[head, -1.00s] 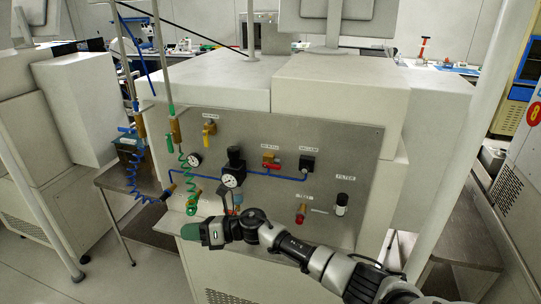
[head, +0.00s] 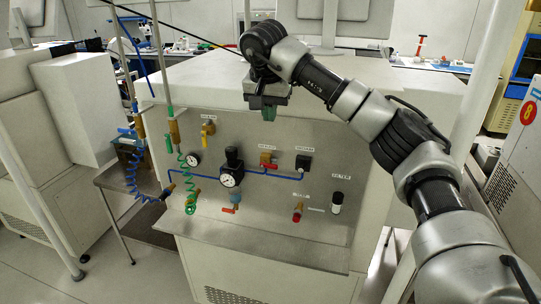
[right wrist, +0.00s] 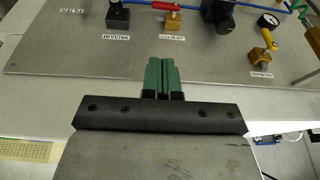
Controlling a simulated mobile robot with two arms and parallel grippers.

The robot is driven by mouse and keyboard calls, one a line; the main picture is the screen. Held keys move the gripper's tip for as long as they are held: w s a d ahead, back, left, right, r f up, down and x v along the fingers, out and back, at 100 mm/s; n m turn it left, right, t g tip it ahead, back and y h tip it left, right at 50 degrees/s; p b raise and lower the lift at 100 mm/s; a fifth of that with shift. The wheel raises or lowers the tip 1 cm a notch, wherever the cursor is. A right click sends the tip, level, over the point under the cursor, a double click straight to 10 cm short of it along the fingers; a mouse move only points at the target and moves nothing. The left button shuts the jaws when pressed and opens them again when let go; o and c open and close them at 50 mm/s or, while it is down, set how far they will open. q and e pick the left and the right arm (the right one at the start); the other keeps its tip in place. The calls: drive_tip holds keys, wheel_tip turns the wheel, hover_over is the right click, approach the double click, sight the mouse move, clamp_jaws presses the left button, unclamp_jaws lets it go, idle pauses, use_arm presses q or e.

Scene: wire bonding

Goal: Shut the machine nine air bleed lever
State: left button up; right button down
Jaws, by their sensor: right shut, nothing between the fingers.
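The machine's front panel (head: 330,165) carries several small valves. A brass valve with a red lever (head: 268,166) sits at the upper middle, on the blue air line. In the right wrist view its red lever (right wrist: 170,5) lies sideways across the brass body.
A yellow-lever valve (head: 209,128), a black regulator with gauge (head: 231,179), a lower red lever (head: 229,210) and a red-ended brass fitting (head: 297,212) share the panel. Green coiled hose (head: 188,180) hangs at left. A ledge (head: 270,240) juts out below.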

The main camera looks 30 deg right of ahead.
sight(273, 165)
idle(0.3)
drive_tip(key=p+x, duration=0.1)
drive_tip(key=x, duration=0.5)
drive_tip(key=p+x, duration=0.2)
drive_tip(key=x, duration=0.5)
drive_tip(key=shift+s+a, duration=0.25)
drive_tip(key=shift+f+p, duration=0.35)
drive_tip(key=shift+f, duration=0.2)
drive_tip(key=shift+s+d+f+b, duration=0.1)
drive_tip(key=shift+f+b, duration=0.15)
drive_tip(key=shift+b, duration=0.4)
